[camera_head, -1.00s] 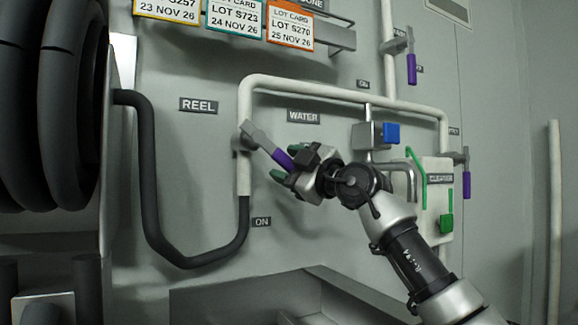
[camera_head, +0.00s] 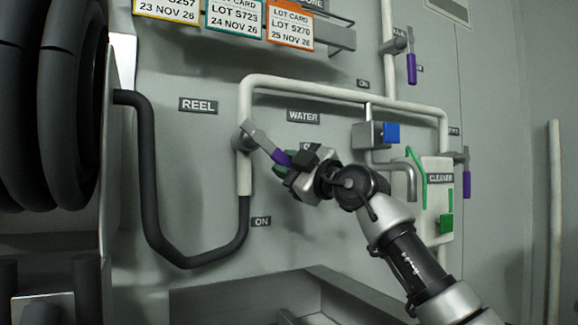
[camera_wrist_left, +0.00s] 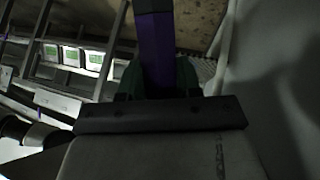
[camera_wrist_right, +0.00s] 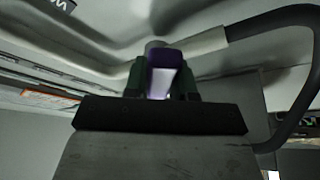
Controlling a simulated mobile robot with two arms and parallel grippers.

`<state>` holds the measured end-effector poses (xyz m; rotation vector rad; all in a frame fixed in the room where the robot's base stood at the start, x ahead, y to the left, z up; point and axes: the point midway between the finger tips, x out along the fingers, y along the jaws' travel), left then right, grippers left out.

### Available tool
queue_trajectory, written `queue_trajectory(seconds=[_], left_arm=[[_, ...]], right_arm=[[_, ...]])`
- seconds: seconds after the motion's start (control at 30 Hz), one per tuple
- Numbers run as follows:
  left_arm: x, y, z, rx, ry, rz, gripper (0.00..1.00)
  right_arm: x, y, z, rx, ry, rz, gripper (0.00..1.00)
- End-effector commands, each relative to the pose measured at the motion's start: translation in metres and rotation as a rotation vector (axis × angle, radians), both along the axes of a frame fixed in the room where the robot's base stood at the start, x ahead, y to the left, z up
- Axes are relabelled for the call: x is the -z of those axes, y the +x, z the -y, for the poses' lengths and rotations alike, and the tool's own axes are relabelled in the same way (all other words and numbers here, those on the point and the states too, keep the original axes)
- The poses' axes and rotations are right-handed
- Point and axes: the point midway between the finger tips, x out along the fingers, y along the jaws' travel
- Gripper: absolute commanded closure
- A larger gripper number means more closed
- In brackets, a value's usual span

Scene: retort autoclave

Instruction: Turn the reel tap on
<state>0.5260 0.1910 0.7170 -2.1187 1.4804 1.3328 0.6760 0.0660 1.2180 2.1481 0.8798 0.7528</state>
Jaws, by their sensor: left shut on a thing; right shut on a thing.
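The reel tap (camera_head: 245,135) sits on the white pipe under the REEL and WATER labels. Its grey lever slants down to the right to a purple handle (camera_head: 281,157). My right gripper (camera_head: 287,163) is shut on that handle's end. In the right wrist view, the purple handle (camera_wrist_right: 165,65) sits between the green fingertips of my right gripper (camera_wrist_right: 164,85). An ON label (camera_head: 262,221) is on the wall below the lever; another label by the gripper is partly hidden. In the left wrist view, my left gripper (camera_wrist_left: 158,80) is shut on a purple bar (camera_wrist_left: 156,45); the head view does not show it.
A black hose (camera_head: 150,190) loops from the reel (camera_head: 70,110) to the pipe. A blue-handled valve (camera_head: 390,133), the cleaner panel (camera_head: 440,200) and another purple lever (camera_head: 466,184) are to the right. A grey trough (camera_head: 250,300) lies below.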

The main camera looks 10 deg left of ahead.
Motion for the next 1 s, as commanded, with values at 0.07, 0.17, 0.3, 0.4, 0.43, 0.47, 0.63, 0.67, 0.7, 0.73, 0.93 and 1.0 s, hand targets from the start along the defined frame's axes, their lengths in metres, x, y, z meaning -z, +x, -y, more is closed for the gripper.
queue_trajectory(seconds=[0.07, 0.17, 0.3, 0.4, 0.43, 0.47, 0.63, 0.67, 0.7, 0.73, 0.93, 1.0], left_arm=[[-0.001, 0.000, 0.000, 0.000, -0.002, 0.002, 1.00], [-0.001, 0.000, 0.000, 0.000, -0.002, 0.002, 1.00], [-0.001, 0.000, 0.000, 0.000, -0.002, 0.002, 1.00], [-0.001, 0.000, 0.000, 0.000, -0.002, 0.002, 1.00], [-0.001, 0.000, 0.000, 0.000, -0.002, 0.002, 1.00], [-0.001, 0.000, 0.000, 0.000, -0.002, 0.002, 1.00], [-0.001, 0.000, 0.000, 0.000, -0.001, 0.001, 1.00], [-0.001, 0.000, 0.000, 0.000, -0.001, 0.001, 1.00], [-0.001, 0.000, 0.000, 0.000, -0.001, 0.001, 1.00], [-0.001, 0.000, 0.000, 0.000, -0.001, 0.001, 1.00], [-0.001, 0.000, 0.000, 0.000, -0.001, 0.001, 1.00], [-0.001, 0.000, 0.000, 0.000, -0.001, 0.001, 1.00]], right_arm=[[0.003, 0.000, -0.002, 0.002, 0.022, -0.018, 1.00], [0.007, -0.002, -0.005, 0.000, 0.068, -0.050, 1.00], [0.013, -0.006, -0.011, -0.004, 0.148, -0.105, 1.00], [0.016, -0.009, -0.016, -0.007, 0.207, -0.144, 1.00], [0.017, -0.010, -0.017, -0.007, 0.225, -0.155, 1.00], [0.018, -0.011, -0.018, -0.008, 0.241, -0.166, 1.00], [0.020, -0.016, -0.024, -0.009, 0.323, -0.220, 1.00], [0.021, -0.016, -0.025, -0.010, 0.335, -0.227, 1.00], [0.021, -0.017, -0.025, -0.009, 0.349, -0.237, 1.00], [0.022, -0.017, -0.026, -0.008, 0.359, -0.243, 1.00], [0.023, -0.018, -0.027, -0.004, 0.398, -0.271, 1.00], [0.024, -0.018, -0.027, -0.002, 0.404, -0.275, 1.00]])
